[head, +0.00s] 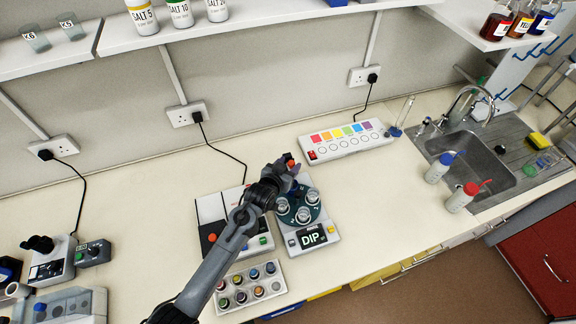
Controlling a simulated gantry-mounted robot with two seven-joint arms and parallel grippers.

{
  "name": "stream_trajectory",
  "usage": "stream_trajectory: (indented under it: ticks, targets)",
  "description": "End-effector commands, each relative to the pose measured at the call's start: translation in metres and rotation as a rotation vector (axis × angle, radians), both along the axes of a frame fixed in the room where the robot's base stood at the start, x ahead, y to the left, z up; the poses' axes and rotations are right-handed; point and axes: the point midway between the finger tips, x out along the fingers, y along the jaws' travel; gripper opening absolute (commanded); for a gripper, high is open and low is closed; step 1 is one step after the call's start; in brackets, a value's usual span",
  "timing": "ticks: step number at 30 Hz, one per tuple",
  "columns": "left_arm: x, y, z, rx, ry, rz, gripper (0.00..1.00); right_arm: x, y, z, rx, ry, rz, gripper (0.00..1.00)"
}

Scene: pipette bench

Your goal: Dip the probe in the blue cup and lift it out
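A grey instrument (330,228) with a lit display reading "DIP" stands mid-bench. On it sits a dark round carousel (292,218) holding several clear cups, one (303,215) near the front and one (312,197) at the right. Their contents are too small to tell, so I cannot say which is the blue cup. My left gripper (288,171) is over the back of this instrument, just behind the carousel. Its fingers are small and dark, and I cannot tell whether they are open. I cannot make out the probe; the gripper and forearm hide part of the instrument. My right gripper is out of view.
A tray of colour-capped jars (233,304) lies in front. A colour-strip panel (345,143) stands behind. Wash bottles (462,197) stand by the sink (478,160). The bench right of the instrument is clear.

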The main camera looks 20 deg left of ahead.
Motion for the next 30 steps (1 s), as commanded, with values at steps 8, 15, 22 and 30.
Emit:
stream_trajectory:
  ticks: [8,15,22,30]
  targets:
    - [-0.006,0.001,0.0,0.0,0.003,0.0,0.52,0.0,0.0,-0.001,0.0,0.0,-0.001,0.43]
    - [-0.032,0.002,0.01,0.0,0.002,0.0,0.52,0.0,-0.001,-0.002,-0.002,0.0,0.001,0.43]
    - [-0.066,0.005,0.024,0.0,0.001,0.0,0.52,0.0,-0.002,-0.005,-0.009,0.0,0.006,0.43]
    - [-0.094,0.006,0.037,0.0,0.001,0.0,0.52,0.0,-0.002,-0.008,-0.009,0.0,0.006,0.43]
